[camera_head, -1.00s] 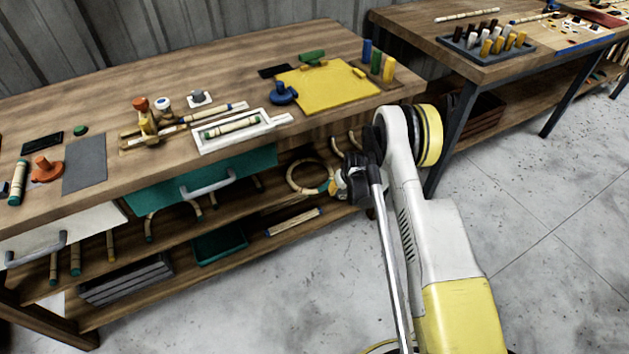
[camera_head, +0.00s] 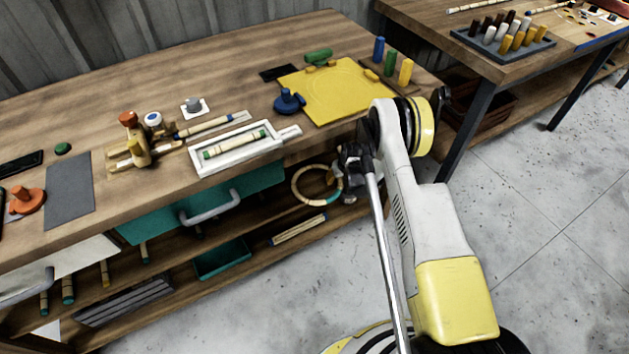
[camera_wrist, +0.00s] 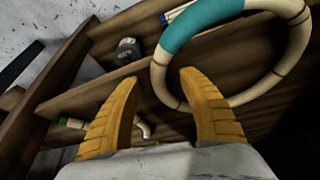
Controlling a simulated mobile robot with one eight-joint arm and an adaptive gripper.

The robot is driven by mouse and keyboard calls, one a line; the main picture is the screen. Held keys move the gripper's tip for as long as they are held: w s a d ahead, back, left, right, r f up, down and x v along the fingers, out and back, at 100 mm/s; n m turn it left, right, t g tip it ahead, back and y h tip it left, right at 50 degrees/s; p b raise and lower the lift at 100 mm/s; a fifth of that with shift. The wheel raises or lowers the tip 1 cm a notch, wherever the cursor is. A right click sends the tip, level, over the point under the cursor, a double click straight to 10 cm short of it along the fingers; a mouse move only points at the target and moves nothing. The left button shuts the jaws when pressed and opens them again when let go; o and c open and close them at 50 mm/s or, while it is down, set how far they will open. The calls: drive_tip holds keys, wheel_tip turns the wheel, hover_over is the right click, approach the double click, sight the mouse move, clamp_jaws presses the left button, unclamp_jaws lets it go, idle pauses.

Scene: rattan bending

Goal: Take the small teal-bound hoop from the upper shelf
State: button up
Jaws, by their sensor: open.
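The small hoop (camera_head: 294,184) is pale rattan with a teal binding on one stretch of its rim. It is at the upper shelf under the near bench, partly behind my arm in the head view. In the wrist view the hoop (camera_wrist: 294,60) fills the upper right, its teal binding (camera_wrist: 192,28) at upper left. My gripper (camera_wrist: 158,77) is open, with yellow ribbed fingers. The lower-left rim passes between the fingertips in the picture: the left finger appears outside the hoop, the right one overlaps its inside. Contact and depth are unclear.
The bench top (camera_head: 235,85) overhangs the shelf close above my wrist. A teal drawer (camera_head: 160,217) with a handle is left of the hoop. Rattan pieces (camera_head: 299,229) and a teal tray (camera_head: 222,258) lie lower. A grey fitting (camera_wrist: 128,50) is beside the hoop. Floor is free at right.

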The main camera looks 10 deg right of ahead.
drive_tip(key=shift+s, duration=0.1)
drive_tip(key=shift+c, duration=0.8)
clamp_jaws()
drive_tip(key=shift+r, duration=0.15)
